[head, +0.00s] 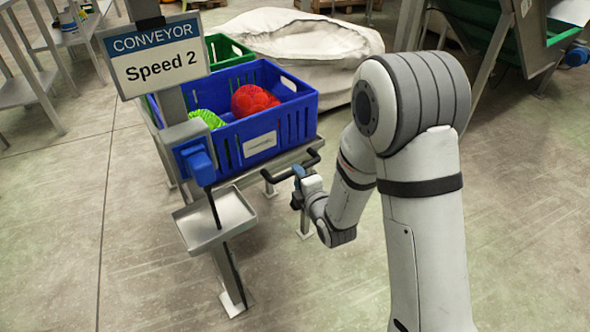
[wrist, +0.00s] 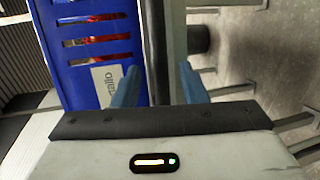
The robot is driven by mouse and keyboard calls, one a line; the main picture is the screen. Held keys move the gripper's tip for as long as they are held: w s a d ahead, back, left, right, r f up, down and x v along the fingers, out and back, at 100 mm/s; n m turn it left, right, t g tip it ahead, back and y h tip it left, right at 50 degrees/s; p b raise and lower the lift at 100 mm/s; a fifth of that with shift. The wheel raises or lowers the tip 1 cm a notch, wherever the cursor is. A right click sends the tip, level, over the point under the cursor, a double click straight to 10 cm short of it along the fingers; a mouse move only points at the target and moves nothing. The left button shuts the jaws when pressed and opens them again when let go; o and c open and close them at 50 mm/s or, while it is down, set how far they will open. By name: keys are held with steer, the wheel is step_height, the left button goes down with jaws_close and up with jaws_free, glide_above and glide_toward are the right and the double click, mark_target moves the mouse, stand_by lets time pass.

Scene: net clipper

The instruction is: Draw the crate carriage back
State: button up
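The blue crate (head: 262,120) sits on a grey metal carriage frame (head: 250,172) and holds a red net bag (head: 252,99) and a green net bag (head: 207,118). A black handle bar (head: 292,168) sticks out at the frame's near right side. My gripper (head: 298,178) is at this handle; contact is unclear from the head view. In the wrist view, the two blue fingers of my gripper (wrist: 158,82) stand apart, with a dark strip and a grey rail (wrist: 173,45) showing between them. The crate's side (wrist: 92,50) with its label fills the left there.
A "CONVEYOR Speed 2" sign (head: 153,54) on a post with a small metal tray (head: 215,218) stands left of the handle. A green crate (head: 226,50) and a large pale sack (head: 305,45) lie behind. The floor in front is clear.

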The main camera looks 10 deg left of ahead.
steer(key=v, duration=0.3)
steer(key=shift+s+d, duration=0.2)
steer(key=shift+s, duration=0.05)
steer(key=shift+p, duration=0.3)
steer(key=s+d+r+m+g+h+p, duration=0.1)
steer(key=d+r+m+h+p, duration=0.1)
steer(key=d+r+m+p, duration=0.45)
steer(key=d+r+m+g+h+p, duration=0.1)
steer(key=d+r+m+h+p, duration=0.15)
steer(key=r+p, duration=0.65)
steer(key=s+d+r+m+g+h+p, duration=0.1)
steer(key=d+r+m+g+h+p, duration=0.3)
steer(key=r, duration=0.6)
steer(key=s+d+r+m+g+p, duration=0.1)
steer(key=s+d+r+m+p, duration=0.2)
steer(key=s+r+p, duration=0.3)
steer(key=s+d+r+m+g+p, duration=0.2)
steer(key=s+d+r+m+p, duration=0.2)
steer(key=r, duration=0.7)
steer(key=s+d+r+m+g+p, duration=0.1)
steer(key=s+d+r+m+p, duration=0.3)
steer(key=s+r+p, duration=0.4)
steer(key=shift+s+d+r+m+p, duration=0.2)
steer(key=shift+s+r+m+p, duration=0.1)
steer(key=shift+s+m+p, duration=0.25)
steer(key=shift+w, duration=0.1)
